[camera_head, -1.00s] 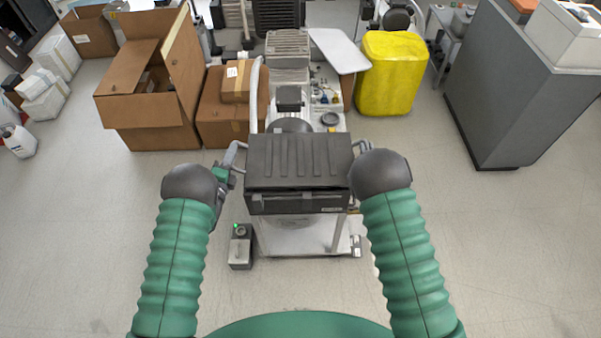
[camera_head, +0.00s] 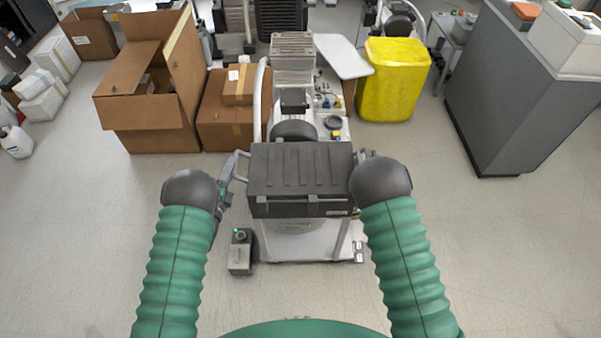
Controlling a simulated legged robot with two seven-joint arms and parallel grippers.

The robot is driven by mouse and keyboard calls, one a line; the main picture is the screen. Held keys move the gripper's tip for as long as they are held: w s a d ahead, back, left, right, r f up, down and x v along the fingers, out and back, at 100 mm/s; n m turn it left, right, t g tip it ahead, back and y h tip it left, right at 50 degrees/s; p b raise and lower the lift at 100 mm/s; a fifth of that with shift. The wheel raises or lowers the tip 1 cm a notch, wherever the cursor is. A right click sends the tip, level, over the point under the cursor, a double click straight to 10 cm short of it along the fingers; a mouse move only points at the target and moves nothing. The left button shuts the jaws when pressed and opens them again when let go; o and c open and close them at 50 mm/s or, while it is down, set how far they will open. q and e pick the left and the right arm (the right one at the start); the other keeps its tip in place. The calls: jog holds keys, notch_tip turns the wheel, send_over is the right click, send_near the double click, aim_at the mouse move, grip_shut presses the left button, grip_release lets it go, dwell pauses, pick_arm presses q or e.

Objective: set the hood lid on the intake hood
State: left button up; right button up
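A dark, ribbed, box-shaped cover (camera_head: 300,168), which looks like the hood lid, is level between my two hands at the centre. I cannot tell it apart from any intake hood directly under it, or whether it rests there or hangs above.
Beneath the cover stands a pale wheeled compressor frame (camera_head: 285,248), with a small grey box with a green light (camera_head: 239,252) beside it. Cardboard boxes (camera_head: 150,110) are behind left, a yellow bin (camera_head: 392,80) behind right. A grey cabinet (camera_head: 520,95) stands at right.

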jog(key=shift+d, duration=0.4)
pick_arm(q)
jog(key=d+v, duration=0.1)
jog(key=v, duration=0.6)
jog(key=shift+s+a, duration=0.15)
jog(key=shift+s, duration=0.45)
pick_arm(e)
jog(key=v, duration=1.2)
pick_arm(q)
jog(key=shift+r, duration=0.1)
pick_arm(e)
jog(key=shift+f, duration=0.1)
